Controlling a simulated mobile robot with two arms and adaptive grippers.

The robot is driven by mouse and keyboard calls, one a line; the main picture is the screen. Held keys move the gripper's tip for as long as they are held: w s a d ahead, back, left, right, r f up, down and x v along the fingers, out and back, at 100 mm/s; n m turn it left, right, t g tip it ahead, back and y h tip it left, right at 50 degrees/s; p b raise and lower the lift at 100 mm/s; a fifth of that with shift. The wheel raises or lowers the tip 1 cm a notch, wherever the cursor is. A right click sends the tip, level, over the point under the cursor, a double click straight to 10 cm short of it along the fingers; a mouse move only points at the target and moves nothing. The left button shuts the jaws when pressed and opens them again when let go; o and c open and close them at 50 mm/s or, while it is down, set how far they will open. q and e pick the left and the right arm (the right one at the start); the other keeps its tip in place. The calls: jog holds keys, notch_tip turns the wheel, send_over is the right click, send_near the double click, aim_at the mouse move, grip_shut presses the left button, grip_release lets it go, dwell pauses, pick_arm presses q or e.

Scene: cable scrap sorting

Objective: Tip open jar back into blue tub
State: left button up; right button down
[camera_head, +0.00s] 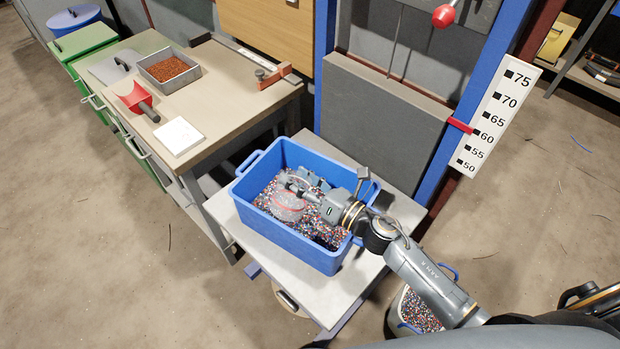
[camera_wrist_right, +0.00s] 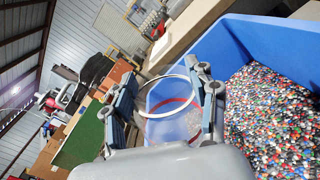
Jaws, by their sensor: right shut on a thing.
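The blue tub (camera_head: 305,252) stands on the small grey table and holds mixed coloured granules, which fill the right of the wrist view (camera_wrist_right: 268,115). My right gripper (camera_head: 292,190) reaches into the tub from the right and is shut on the clear open jar (camera_head: 288,208). In the right wrist view the jar (camera_wrist_right: 168,115) sits between the two fingers, with a pale round rim and a red band. The jar is inside the tub outline, close over the granules. I cannot tell its exact tilt or how much it holds. My left gripper is out of view.
A workbench (camera_head: 228,112) at the left carries a grey tray of reddish granules (camera_head: 168,70), a red scoop (camera_head: 133,97) and a white pad (camera_head: 178,136). A blue post and a height scale (camera_head: 495,118) stand behind the tub. Another granule bucket (camera_head: 420,312) is below right.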

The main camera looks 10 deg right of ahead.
notch_tip(320, 180, up, 11)
jog(key=a+n+g+y+p, duration=0.1)
jog(key=a+n+y+p, duration=0.1)
jog(key=n+p, duration=0.2)
jog(key=shift+s+f+n, duration=0.15)
jog(key=shift+f+n, duration=0.05)
jog(key=shift+n, duration=0.3)
jog(key=shift+s, duration=0.1)
notch_tip(320, 180, up, 3)
jog(key=p, duration=0.2)
jog(key=shift+p, duration=0.4)
dwell(0.4)
